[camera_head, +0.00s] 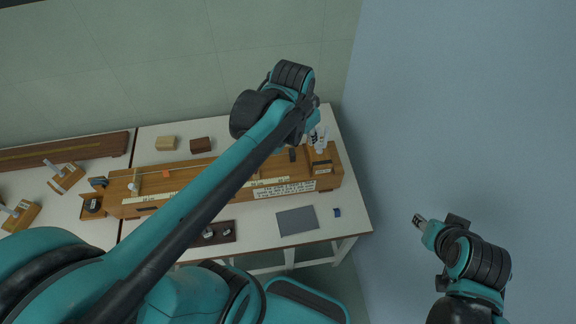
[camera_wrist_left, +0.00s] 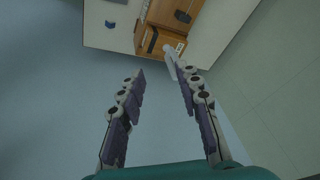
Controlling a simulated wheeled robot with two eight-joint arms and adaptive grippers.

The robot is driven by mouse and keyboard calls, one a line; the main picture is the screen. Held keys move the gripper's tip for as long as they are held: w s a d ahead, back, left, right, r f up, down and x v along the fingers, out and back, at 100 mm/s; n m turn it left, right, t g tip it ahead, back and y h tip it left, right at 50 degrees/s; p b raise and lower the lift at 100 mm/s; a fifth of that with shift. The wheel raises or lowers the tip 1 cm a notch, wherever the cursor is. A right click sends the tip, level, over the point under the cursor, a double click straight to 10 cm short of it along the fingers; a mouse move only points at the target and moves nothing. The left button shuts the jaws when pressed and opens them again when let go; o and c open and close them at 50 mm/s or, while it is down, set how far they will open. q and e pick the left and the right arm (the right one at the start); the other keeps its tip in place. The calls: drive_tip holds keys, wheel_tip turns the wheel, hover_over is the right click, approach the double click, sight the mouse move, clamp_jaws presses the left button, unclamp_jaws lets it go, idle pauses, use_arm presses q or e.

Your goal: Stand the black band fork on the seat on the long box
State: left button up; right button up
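The long wooden box (camera_head: 330,180) lies across the table; its right end also shows in the left wrist view (camera_wrist_left: 172,44). A small black piece (camera_head: 292,154) shows near its right end; I cannot tell whether it is the band fork or part of the box. The seat cannot be made out clearly. My left gripper (camera_head: 314,132) is over the box's right end, open and empty; its spread fingers show in the left wrist view (camera_wrist_left: 157,82). A white upright piece (camera_wrist_left: 169,53) is beyond the right finger. My right gripper (camera_head: 420,221) is off the table at the right; its finger gap is unclear.
A dark tray (camera_head: 229,238) with small pieces lies at the front, partly behind my arm. A grey mat (camera_head: 297,220) and a small blue item (camera_head: 337,212) lie right of it. Two small blocks, tan (camera_head: 166,143) and brown (camera_head: 200,145), lie behind the box.

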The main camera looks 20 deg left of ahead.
use_arm(q)
drive_tip(key=s+f+n+t, duration=0.2)
drive_tip(key=s+n+t, duration=0.1)
drive_tip(key=s, duration=0.7)
drive_tip(key=shift+s+f+n, duration=0.25)
drive_tip(key=shift+s+n, duration=0.05)
drive_tip(key=shift+n, duration=0.6)
drive_tip(key=shift+f, duration=0.1)
